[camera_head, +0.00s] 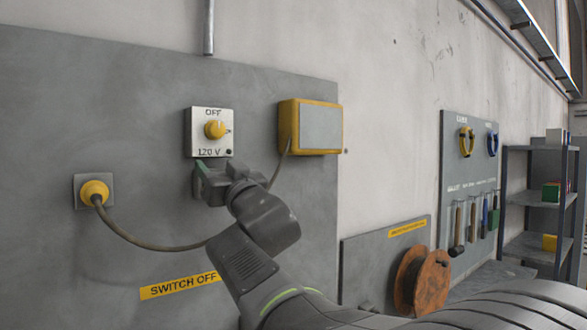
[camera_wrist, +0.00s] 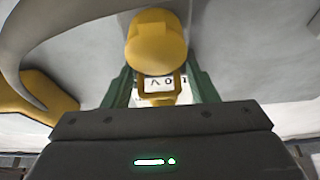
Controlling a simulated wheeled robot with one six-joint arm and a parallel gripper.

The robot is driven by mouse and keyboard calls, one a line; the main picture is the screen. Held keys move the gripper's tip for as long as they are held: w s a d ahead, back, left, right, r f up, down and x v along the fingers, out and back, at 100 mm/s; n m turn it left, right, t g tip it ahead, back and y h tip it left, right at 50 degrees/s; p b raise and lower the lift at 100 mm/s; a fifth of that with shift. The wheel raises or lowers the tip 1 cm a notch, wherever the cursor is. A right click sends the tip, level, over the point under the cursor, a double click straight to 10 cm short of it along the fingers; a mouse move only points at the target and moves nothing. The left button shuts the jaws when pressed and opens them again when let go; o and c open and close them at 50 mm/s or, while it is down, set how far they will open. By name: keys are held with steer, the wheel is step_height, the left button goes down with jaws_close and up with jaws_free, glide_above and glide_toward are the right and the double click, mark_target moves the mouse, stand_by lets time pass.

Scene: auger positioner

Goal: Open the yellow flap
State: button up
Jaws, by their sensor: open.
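A yellow box (camera_head: 289,127) with a flat grey front (camera_head: 320,128) hangs on the grey wall board. I cannot tell whether it is the flap. My gripper (camera_head: 217,172) is just below the white switch plate (camera_head: 201,118), which carries a yellow knob (camera_head: 214,129) and the words "OFF" and "120 V". In the wrist view, the green fingers of my gripper (camera_wrist: 163,88) are spread apart. A yellow rounded part (camera_wrist: 156,46) and a small yellow frame with upside-down lettering show near and between them. Whether the fingers touch these is unclear. The head view hides this spot behind my gripper.
A yellow plug (camera_head: 95,193) sits at the left, with a cable (camera_head: 140,239) running behind my arm. A yellow "SWITCH OFF" label (camera_head: 180,285) is lower down. A tool board (camera_head: 452,180), cable reel (camera_head: 431,282) and shelf (camera_head: 530,200) stand at the right.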

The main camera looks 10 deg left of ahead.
steer(key=c, duration=1)
steer(key=shift+f, duration=0.1)
steer(key=shift+f+b, duration=0.15)
steer(key=shift+b, duration=0.75)
